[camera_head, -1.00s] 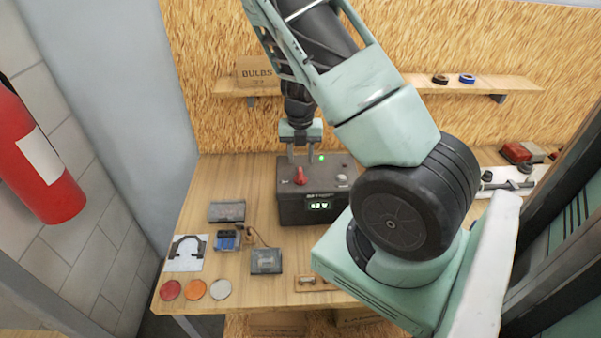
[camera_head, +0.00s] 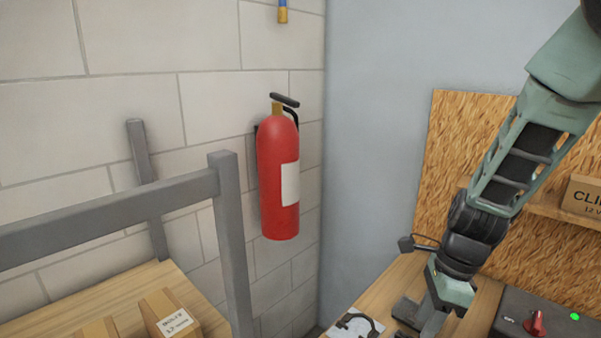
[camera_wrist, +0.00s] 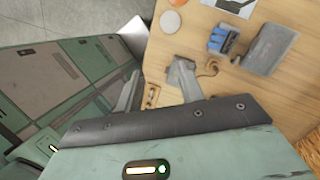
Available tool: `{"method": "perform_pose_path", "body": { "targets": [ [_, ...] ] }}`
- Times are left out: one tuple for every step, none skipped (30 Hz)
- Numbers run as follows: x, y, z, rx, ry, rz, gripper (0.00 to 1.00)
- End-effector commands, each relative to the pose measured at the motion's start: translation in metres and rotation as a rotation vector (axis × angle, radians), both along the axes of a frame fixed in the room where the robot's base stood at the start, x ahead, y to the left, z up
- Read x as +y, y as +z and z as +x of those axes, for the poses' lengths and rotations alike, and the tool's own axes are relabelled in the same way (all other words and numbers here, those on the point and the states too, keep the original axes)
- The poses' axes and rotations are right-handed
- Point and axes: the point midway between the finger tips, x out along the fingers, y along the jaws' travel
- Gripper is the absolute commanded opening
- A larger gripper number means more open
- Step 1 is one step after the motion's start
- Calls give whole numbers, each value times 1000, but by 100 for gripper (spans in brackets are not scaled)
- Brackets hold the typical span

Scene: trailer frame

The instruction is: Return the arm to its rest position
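My arm (camera_head: 515,160) comes down from the upper right in the head view, bent at the wrist over the left part of the workbench. My gripper (camera_head: 422,318) is low at the bottom right of that view, its fingertips partly cut off by the frame edge. In the wrist view my gripper (camera_wrist: 155,75) has its two fingers apart with nothing held between them. The wooden bench top (camera_wrist: 195,125) shows beyond the fingers.
A dark box (camera_head: 510,315) with a red knob and green light stands right of my gripper. A shelf carries a cardboard box (camera_head: 583,197). A red extinguisher (camera_head: 278,185) hangs on the wall. A grey rail (camera_head: 110,213) stands left. A blue part (camera_wrist: 222,40) and grey box (camera_wrist: 270,50) lie on the bench.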

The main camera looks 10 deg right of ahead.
Motion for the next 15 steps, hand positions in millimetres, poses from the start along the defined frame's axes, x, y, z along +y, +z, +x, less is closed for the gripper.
{"method": "perform_pose_path", "body": {
  "targets": [
    [25,-9,-13,-52,233,19,38],
    [38,-9,-21,-82,376,27,38],
    [53,-9,-32,-121,564,37,38],
    [64,-9,-41,-151,708,44,38],
    [74,-10,-51,-179,850,49,38],
    [86,-11,-64,-218,1041,54,38],
    [93,-12,-74,-246,1184,56,38],
    [101,-13,-84,-274,1327,57,38],
    [108,-15,-97,-307,1512,55,38],
    [113,-17,-107,-329,1645,54,38],
    [118,-18,-115,-350,1772,51,38],
    [122,-21,-127,-371,1930,47,38],
    [124,-22,-134,-385,2039,42,38],
    [126,-23,-140,-397,2140,37,38],
    [128,-25,-148,-408,2256,31,38]
  ]
}}
